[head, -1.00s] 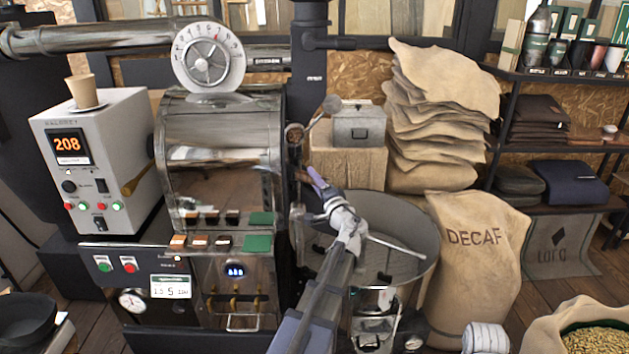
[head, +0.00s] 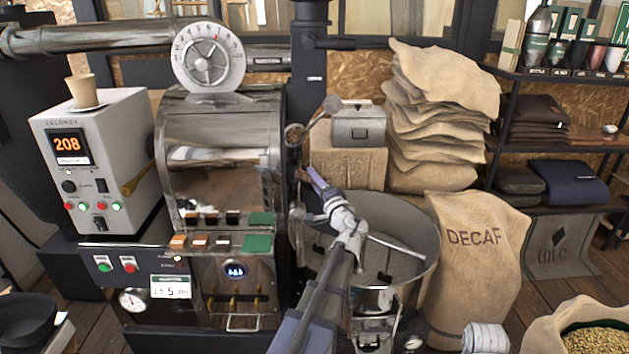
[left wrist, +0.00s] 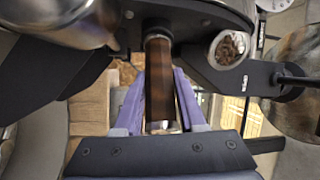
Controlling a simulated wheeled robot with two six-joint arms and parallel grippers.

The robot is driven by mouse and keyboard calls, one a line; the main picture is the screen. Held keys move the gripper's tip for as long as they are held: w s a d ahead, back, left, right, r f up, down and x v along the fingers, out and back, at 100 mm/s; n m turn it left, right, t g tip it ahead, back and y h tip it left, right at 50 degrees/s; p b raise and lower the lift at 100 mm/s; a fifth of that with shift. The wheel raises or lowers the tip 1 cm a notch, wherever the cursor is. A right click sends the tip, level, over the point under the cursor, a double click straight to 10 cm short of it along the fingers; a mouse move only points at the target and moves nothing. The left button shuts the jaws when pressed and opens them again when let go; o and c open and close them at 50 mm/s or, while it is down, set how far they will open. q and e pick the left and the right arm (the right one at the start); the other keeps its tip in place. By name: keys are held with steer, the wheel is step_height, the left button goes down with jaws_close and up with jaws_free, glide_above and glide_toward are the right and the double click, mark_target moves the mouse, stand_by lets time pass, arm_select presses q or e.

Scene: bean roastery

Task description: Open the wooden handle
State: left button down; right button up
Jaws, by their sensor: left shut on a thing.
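The wooden handle (left wrist: 158,70) is a dark brown cylinder in the left wrist view, running down between the two purple fingers of my left gripper (left wrist: 160,104). The gripper is shut on it, with one finger on each side. A bright metal piece shows at its near end. In the head view my left gripper (head: 315,178) is at the right side of the roaster's drum front, above the round cooling bin. There the handle is small and mostly hidden by the fingers. My right gripper is not in view.
The steel roaster (head: 219,125) stands left of my gripper, with a sample scoop (head: 331,104) close above it. The round cooling bin (head: 420,252) lies below my arm. Burlap sacks (head: 480,265) stand to the right.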

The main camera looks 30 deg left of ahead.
arm_select(q)
steer(key=d, duration=1)
steer(key=shift+d, duration=0.25)
steer(key=shift+w, duration=0.1)
steer(key=shift+c, duration=2.4)
jaws_free()
steer(key=b+v, duration=0.1)
steer(key=v, duration=0.6)
steer(key=shift+s+d, duration=0.25)
steer(key=shift+d, duration=0.05)
steer(key=shift+f, duration=0.15)
